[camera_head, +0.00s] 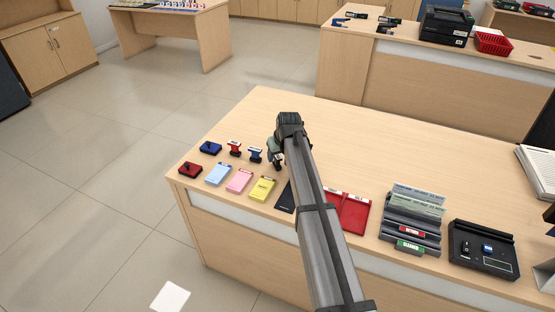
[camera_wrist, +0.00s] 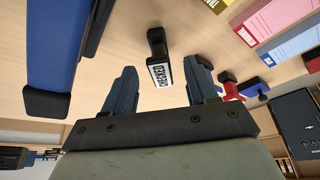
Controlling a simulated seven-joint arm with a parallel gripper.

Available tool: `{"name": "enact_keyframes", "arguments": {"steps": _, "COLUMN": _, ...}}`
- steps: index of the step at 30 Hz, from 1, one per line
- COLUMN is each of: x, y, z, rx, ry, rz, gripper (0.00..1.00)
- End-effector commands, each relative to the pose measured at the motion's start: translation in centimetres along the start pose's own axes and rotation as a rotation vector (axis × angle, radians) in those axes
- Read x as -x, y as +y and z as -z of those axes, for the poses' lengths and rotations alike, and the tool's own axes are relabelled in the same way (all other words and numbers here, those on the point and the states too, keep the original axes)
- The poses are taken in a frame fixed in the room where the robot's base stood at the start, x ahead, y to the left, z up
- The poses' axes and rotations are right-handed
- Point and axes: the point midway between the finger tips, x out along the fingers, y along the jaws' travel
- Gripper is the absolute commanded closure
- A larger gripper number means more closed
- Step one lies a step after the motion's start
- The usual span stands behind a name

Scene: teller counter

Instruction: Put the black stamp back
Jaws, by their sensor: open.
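The black stamp (camera_wrist: 156,42) shows in the wrist view, with a dark handle and a white lettered label on its base. It lies in the gap between my gripper's fingertips (camera_wrist: 160,68), with space visible on both sides. My gripper is open, with one blue-grey finger left and one right of the stamp. In the head view my gripper (camera_head: 274,156) is low over the counter, right of the blue stamp (camera_head: 255,154) and the red stamp (camera_head: 235,148).
Light blue, pink and yellow (camera_head: 262,189) pads line the front edge. A large blue-and-black object (camera_wrist: 55,50) is close at left in the wrist view. The counter behind my gripper is clear.

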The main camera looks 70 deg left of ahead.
Motion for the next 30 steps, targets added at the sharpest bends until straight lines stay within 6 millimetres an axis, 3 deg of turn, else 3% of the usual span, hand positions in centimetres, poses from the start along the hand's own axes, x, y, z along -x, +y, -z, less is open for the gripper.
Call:
{"name": "enact_keyframes", "arguments": {"steps": 6, "x": 4.2, "y": 0.0, "z": -0.1, "rx": 0.0, "ry": 0.002, "rz": -0.001, "gripper": 0.43}}
{"name": "enact_keyframes", "arguments": {"steps": 12, "x": 6.5, "y": 0.0, "z": 0.0, "rx": 0.0, "ry": 0.001, "rz": 0.0, "gripper": 0.43}}
{"name": "enact_keyframes", "arguments": {"steps": 30, "x": 7.4, "y": 0.0, "z": 0.0, "rx": 0.0, "ry": 0.0, "rz": 0.0, "gripper": 0.43}}
